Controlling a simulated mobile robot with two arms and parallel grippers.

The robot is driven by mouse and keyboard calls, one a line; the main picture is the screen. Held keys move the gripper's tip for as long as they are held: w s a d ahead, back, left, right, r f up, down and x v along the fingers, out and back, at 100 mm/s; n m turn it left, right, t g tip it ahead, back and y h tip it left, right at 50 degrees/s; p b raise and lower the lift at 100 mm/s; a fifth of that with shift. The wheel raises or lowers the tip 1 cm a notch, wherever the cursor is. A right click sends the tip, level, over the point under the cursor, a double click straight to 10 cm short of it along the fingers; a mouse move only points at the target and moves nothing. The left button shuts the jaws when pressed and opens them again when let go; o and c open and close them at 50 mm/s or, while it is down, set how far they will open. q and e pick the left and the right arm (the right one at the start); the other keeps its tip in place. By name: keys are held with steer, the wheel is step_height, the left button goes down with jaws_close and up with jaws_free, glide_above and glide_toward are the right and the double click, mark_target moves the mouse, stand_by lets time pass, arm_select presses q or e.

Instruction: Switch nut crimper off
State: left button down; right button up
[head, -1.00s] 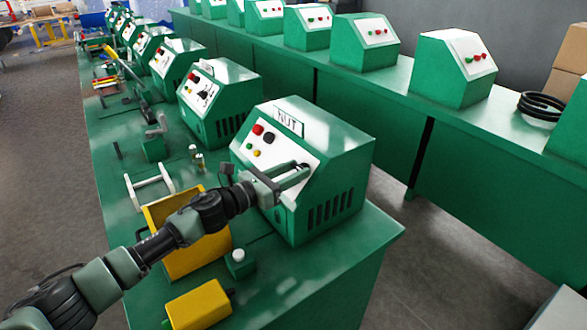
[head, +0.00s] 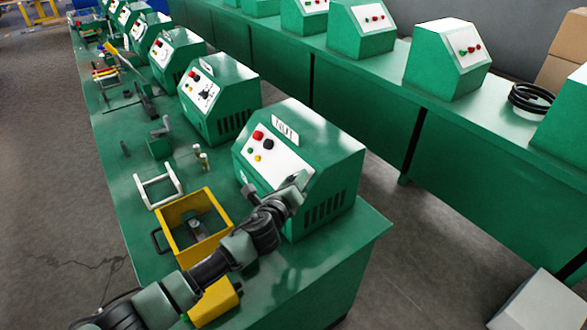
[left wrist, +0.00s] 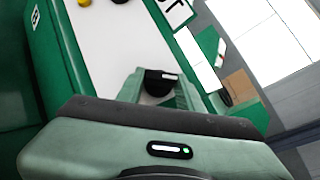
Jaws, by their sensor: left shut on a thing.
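The panel bears a red button (head: 258,135), a black one and small green and yellow ones. My left gripper (head: 296,186) is at the panel's lower right part. In the left wrist view a black knob (left wrist: 160,82) with a white mark sits between the fingers, and the gripper is shut on it. In the head view my gripper hides the knob. My right gripper is not in view.
A yellow open bin (head: 180,238), a yellow block (head: 215,303) and a white frame (head: 158,187) stand left of the crimper on the green bench (head: 125,180). More green machines line this bench and the parallel one behind. A grey aisle separates the benches.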

arm_select(q)
steer(key=n+y+p, duration=0.2)
steer(key=n, duration=0.1)
steer(key=shift+d+r+g+p, duration=0.2)
steer(key=shift+r+g+p, duration=0.2)
steer(key=shift+n+g+y+p, duration=0.4)
steer(key=shift+n+y+p, duration=0.4)
steer(key=shift+n, duration=0.4)
steer(key=shift+n+g+y+p, duration=0.4)
steer(key=shift+n+g+p, duration=0.1)
steer(key=shift+n, duration=0.3)
steer(key=shift+f, duration=0.1)
steer(key=c, duration=0.9)
jaws_free()
steer(key=shift+w, duration=0.1)
steer(key=shift+s+r, duration=0.2)
steer(key=shift+s, duration=0.35)
steer(key=shift+b+v, duration=0.8)
steer(key=shift+v, duration=2.55)
